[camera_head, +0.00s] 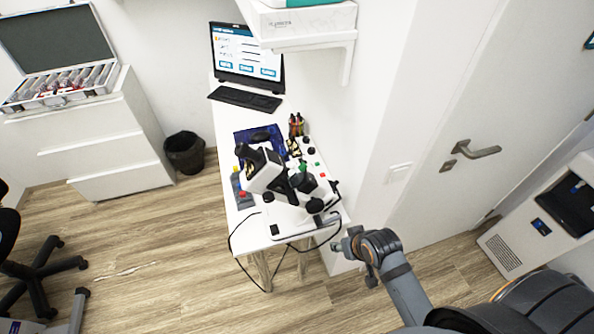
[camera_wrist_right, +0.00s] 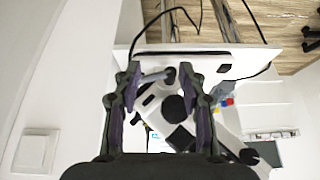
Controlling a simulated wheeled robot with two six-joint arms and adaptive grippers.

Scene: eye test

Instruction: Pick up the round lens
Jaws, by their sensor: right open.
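I cannot make out a single round lens for certain. An open case (camera_head: 22,107) on the white drawer cabinet at the upper left holds several rows of small items, too small to tell apart. My right gripper (camera_head: 345,247) is at the front right corner of the white desk, far from the case. In the right wrist view my right gripper (camera_wrist_right: 160,72) is open, with nothing between its fingers. My left gripper is not in view.
A white and black optical device (camera_head: 263,172) stands on the narrow desk (camera_head: 226,165), with a keyboard (camera_head: 245,98) and monitor (camera_head: 247,55) behind. Cables hang off its front. A black bin (camera_head: 184,153) stands beside the cabinet (camera_head: 118,152).

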